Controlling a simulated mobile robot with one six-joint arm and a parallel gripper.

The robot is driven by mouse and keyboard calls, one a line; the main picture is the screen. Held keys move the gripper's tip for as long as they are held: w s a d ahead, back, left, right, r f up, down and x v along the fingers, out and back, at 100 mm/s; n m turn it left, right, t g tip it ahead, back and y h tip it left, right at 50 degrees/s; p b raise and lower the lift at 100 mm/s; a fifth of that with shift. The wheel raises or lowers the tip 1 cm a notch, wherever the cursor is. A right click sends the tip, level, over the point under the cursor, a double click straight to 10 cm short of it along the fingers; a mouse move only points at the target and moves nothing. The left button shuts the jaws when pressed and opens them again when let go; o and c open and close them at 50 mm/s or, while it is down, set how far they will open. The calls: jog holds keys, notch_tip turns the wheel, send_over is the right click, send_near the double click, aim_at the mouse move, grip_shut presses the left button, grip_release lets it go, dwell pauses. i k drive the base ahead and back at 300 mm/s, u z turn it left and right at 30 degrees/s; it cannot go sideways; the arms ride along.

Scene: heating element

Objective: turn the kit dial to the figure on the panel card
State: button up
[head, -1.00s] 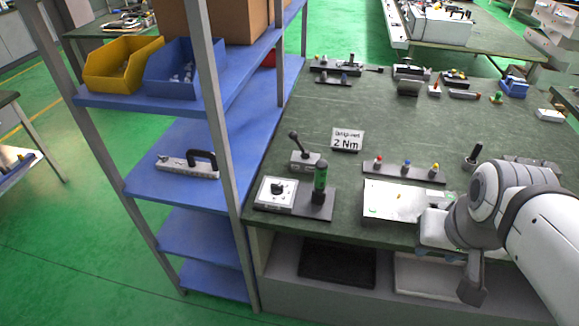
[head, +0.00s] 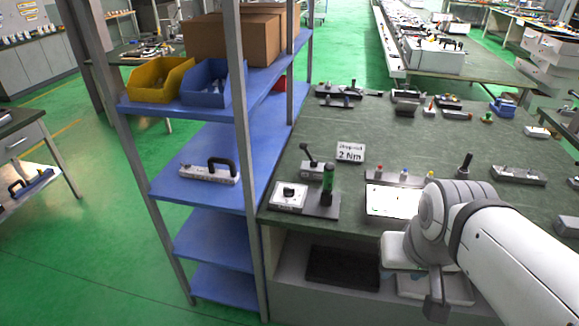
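The kit dial (head: 289,190) is a black knob on a white square plate at the bench's front left corner. Its marks are too small to read.
A black lever (head: 309,150) stands just behind the dial. A white panel (head: 390,203) and a rack with coloured knobs (head: 404,174) are to the right, partly behind my arm. A blue shelf unit (head: 200,178) is close on the left.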

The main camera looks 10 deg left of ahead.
aim_at(288, 192)
jog(key=i, duration=1)
jog(key=u, duration=0.05)
